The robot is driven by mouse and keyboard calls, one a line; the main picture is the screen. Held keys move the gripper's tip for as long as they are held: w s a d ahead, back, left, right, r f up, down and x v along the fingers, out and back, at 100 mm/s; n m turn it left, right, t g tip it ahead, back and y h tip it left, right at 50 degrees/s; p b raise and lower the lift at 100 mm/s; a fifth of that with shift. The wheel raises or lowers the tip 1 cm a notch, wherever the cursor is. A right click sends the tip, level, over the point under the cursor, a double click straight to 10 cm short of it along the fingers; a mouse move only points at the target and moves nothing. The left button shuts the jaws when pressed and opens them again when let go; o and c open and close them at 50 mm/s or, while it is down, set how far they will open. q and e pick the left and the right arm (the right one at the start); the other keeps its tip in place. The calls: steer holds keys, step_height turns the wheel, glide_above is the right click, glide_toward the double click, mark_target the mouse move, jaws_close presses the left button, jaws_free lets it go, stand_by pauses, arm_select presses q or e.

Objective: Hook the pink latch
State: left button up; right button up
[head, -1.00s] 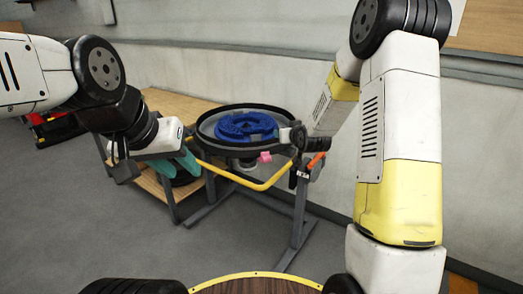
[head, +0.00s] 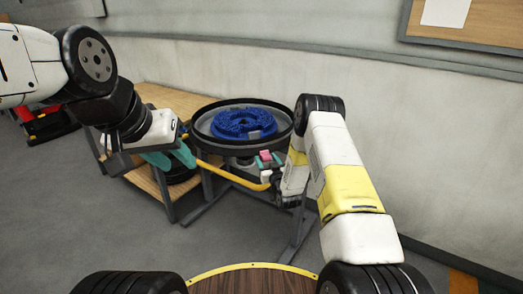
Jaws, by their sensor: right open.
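The pink latch (head: 265,156) is a small block at the front right rim of the round dark tank (head: 203,135), which holds a blue ring-shaped brush (head: 243,122). My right gripper (head: 268,160) has teal fingertips and is open at the latch. The pink shows between the fingertips in this view; whether they touch it is too small to tell. My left gripper (head: 170,160), also with teal fingers, hangs left of the tank by the yellow bar (head: 228,176). Its gap is not clear, and nothing is seen held in it.
A wooden bench (head: 160,94) stands behind and left of the tank. Grey stand legs (head: 212,203) support the tank. A pale wall (head: 370,110) runs behind, with a board (head: 490,30) at upper right. Grey floor is open at lower left.

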mark_target(264, 155)
steer(key=shift+x, duration=1.75)
steer(key=shift+c, duration=0.3)
jaws_close()
